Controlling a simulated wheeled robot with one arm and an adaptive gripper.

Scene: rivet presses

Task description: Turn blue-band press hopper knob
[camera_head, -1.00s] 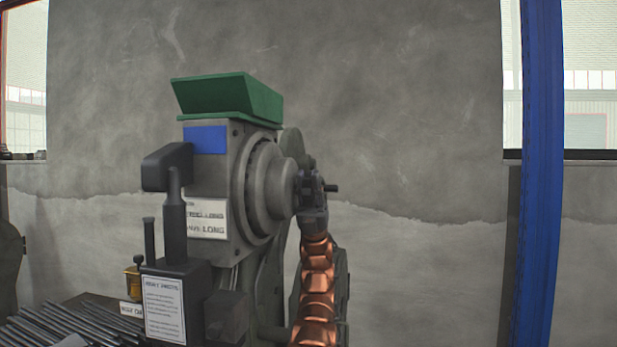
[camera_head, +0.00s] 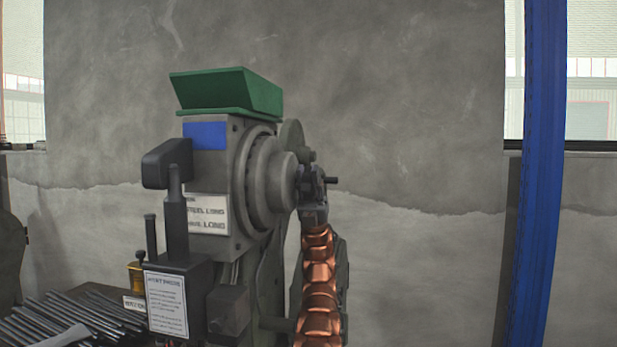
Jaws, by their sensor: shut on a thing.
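The blue-band press (camera_head: 212,165) stands left of centre, a grey machine with a blue band (camera_head: 206,135) on its upper front. A green hopper (camera_head: 228,92) sits on top. A large round grey hub (camera_head: 268,175) is on its right side. My gripper (camera_head: 309,183) is at the right end of this hub, at the tip of my copper-coloured arm. It is shut on the hopper knob there; the knob itself is mostly hidden by the fingers and the hub. A short dark pin (camera_head: 331,181) sticks out to the right of the gripper.
A dark bench at lower left carries several metal rods (camera_head: 70,320), a small brass container (camera_head: 135,275) and a box with a paper label (camera_head: 166,304). A blue post (camera_head: 545,170) stands at right. Open space lies between the press and the post, before a grey wall (camera_head: 420,120).

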